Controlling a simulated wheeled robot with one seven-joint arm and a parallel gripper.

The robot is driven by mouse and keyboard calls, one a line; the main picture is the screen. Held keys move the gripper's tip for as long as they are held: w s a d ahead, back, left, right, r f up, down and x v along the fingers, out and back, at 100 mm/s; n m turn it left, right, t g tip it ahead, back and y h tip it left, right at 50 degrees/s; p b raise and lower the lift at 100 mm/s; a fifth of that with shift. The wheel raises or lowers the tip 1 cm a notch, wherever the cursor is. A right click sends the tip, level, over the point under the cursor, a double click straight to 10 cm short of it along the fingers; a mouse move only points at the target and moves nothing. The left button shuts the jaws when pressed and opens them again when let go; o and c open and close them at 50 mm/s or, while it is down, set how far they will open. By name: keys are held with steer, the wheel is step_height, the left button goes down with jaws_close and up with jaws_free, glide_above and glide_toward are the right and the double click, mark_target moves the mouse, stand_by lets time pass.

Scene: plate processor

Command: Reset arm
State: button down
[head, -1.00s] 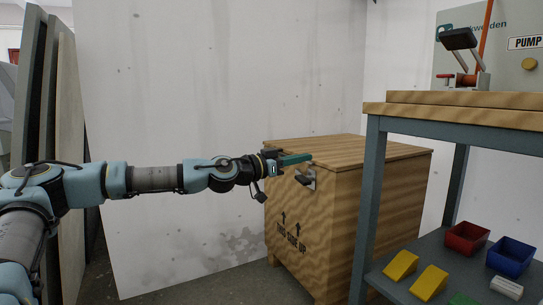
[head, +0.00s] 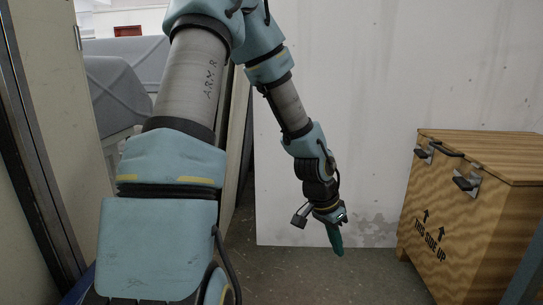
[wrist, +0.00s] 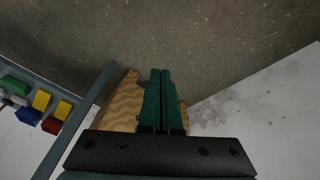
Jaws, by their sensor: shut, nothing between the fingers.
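My arm is bent and comes down through the middle of the head view. My gripper (head: 336,243) hangs at its end, pointing down over the floor in front of the white wall panel. Its green fingers are shut against each other with nothing between them, as the wrist view also shows (wrist: 160,80). The gripper is apart from the wooden crate, to the left of it.
The wooden crate (head: 470,210) with dark latches stands at the right; its edge shows in the wrist view (wrist: 118,112). A shelf with coloured bins (wrist: 30,117) is left in the wrist view. Grey covered shapes (head: 125,75) stand at the back left. Floor (head: 300,270) is clear below the gripper.

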steer(key=s+a+r+n+y+p, duration=0.1)
steer(key=a+r+n, duration=0.3)
steer(key=a, duration=0.4)
steer(key=s+a+r+n+t+y+p, duration=0.1)
steer(key=a+r+n, duration=0.25)
steer(key=a, duration=0.35)
steer(key=s+a+r+n+y+p, duration=0.1)
steer(key=a+r+n, duration=0.2)
steer(key=a+r, duration=0.35)
step_height(320, 180, up, 36)
steer(key=a+p, duration=0.1)
steer(key=p, duration=3.6)
steer(key=shift+a+r+p, duration=0.15)
steer(key=shift+a+p, duration=0.1)
steer(key=shift+p, duration=0.1)
steer(key=shift+s, duration=0.1)
